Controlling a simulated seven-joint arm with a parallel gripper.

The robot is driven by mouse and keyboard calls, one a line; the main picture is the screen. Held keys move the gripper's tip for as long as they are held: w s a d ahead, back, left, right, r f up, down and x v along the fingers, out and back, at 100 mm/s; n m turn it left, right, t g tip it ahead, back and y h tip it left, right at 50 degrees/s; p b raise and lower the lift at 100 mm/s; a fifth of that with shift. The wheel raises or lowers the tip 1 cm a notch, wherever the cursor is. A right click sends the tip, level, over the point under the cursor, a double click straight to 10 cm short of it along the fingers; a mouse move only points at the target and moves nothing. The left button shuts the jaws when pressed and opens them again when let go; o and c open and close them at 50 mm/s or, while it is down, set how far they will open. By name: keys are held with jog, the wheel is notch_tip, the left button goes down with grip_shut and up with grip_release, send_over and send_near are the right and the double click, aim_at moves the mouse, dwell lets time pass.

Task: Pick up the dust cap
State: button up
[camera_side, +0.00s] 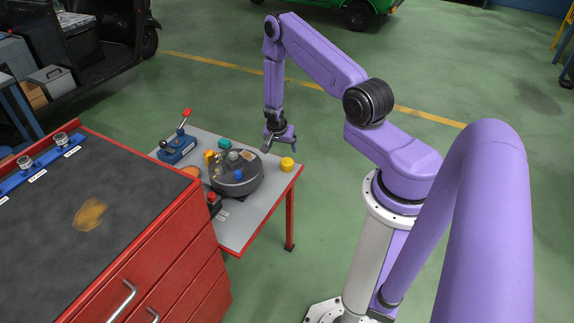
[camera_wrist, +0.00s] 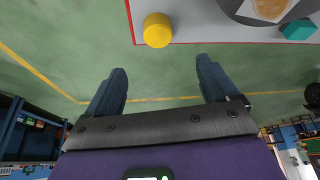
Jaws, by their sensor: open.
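A short yellow cylinder, which looks like the dust cap (camera_side: 287,164), stands on the grey table top (camera_side: 262,196) close to its red edge. It also shows in the wrist view, where the yellow dust cap (camera_wrist: 157,30) sits at the top, beyond my fingertips. My gripper (camera_side: 280,142) is open and empty, above and slightly behind the cap in the side view. In the wrist view the gripper's two fingers (camera_wrist: 160,75) are wide apart with green floor between them. The cap is ahead of the gap, not between the fingers.
A dark round turntable (camera_side: 237,184) with several small parts on it stands left of the cap. A teal block (camera_side: 224,143) and a red-handled blue tool (camera_side: 178,147) are behind it. A red cabinet (camera_side: 170,251) stands at the front left.

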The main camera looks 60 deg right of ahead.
send_near(287, 161)
jog(key=x, duration=0.5)
jog(key=shift+w, duration=0.15)
jog(key=shift+x, duration=2.6)
jog(key=shift+s+a, duration=0.15)
jog(key=shift+s, duration=0.05)
jog(key=c, duration=1.2)
jog(key=shift+r, duration=0.15)
